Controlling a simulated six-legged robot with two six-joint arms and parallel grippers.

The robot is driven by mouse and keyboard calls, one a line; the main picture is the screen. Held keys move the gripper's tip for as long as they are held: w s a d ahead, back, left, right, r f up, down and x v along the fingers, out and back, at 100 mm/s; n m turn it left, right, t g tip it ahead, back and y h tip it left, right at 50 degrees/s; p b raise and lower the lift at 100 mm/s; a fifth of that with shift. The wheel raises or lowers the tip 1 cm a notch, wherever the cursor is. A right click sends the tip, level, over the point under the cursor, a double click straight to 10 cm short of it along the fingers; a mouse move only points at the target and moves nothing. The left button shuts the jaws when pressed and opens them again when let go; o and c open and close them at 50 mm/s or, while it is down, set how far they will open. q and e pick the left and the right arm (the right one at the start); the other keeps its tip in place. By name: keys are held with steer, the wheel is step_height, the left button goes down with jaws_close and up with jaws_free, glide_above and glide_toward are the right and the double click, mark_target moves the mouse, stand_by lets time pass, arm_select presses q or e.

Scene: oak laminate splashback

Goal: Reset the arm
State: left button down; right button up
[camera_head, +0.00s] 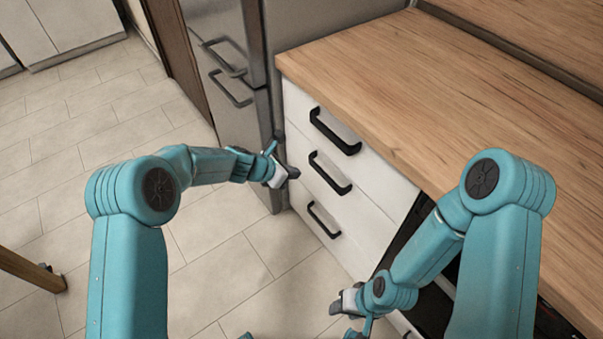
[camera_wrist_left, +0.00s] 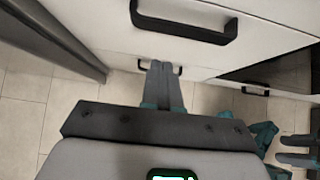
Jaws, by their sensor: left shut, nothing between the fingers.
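My left gripper (camera_head: 292,172) reaches in from the left to the front of the white drawers, near the corner by the fridge. In the left wrist view its two fingers (camera_wrist_left: 162,84) lie side by side, shut and empty. They overlap a black handle in the picture; I cannot tell whether they touch it. My right gripper (camera_head: 343,306) is low in front of the cabinet, partly hidden by its own arm. In the left wrist view the right gripper (camera_wrist_left: 299,149) shows two fingers apart with nothing visible between them.
White drawers (camera_head: 376,183) with black handles, including the top one (camera_head: 335,131), stand under a bare wooden counter (camera_head: 430,75). A grey fridge (camera_head: 225,70) stands left of them. Tiled floor (camera_head: 95,130) is open at left. A wooden piece (camera_head: 30,268) stands at the left edge.

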arm_select(q)
steer(key=v, duration=0.6)
steer(key=shift+a+r, duration=0.2)
steer(key=shift+a, duration=0.1)
steer(key=s+a+f+m+g+y+p, duration=0.1)
steer(key=s+a+f+m+p, duration=0.1)
steer(key=s+m, duration=0.5)
steer(key=s+a+f+m+g+y+p, duration=0.1)
steer(key=s+a+f+m+g+p, duration=0.1)
steer(key=s+m, duration=0.6)
steer(key=s+a+f+m+g+y+p, duration=0.1)
steer(key=s+a+f+m+p, duration=0.2)
steer(key=s+m, duration=0.4)
steer(key=s+a+f, duration=0.1)
steer(key=s, duration=0.8)
steer(key=shift+s+f+m+g+p, duration=0.3)
steer(key=shift+f+p, duration=0.05)
steer(key=shift+p, duration=0.05)
